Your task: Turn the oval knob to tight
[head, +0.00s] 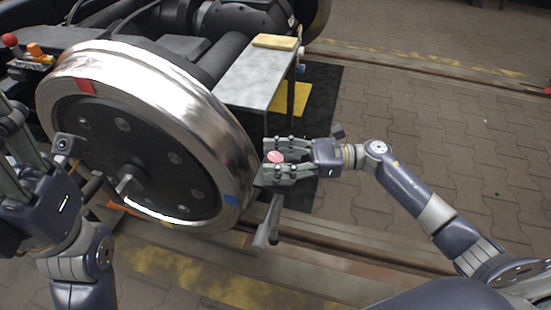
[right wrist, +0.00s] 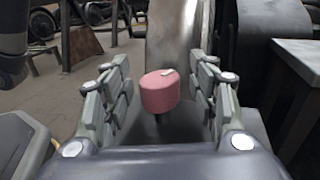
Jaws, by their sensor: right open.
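The oval knob (right wrist: 160,92) is pink-red with a small pale mark on its top edge. In the right wrist view it sits between the two fingers of my right gripper (right wrist: 160,100), with a visible gap on each side. In the head view the knob (head: 275,157) shows between the fingers of my right gripper (head: 277,160), just right of the big steel wheel. The right gripper is open around the knob. My left gripper (head: 15,150) is at the left edge in front of the wheel; its fingertips are partly cut off, so its opening is unclear.
The big wheel (head: 180,90) with red and blue marks fills the left middle. Paved floor (head: 440,130) is open at right.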

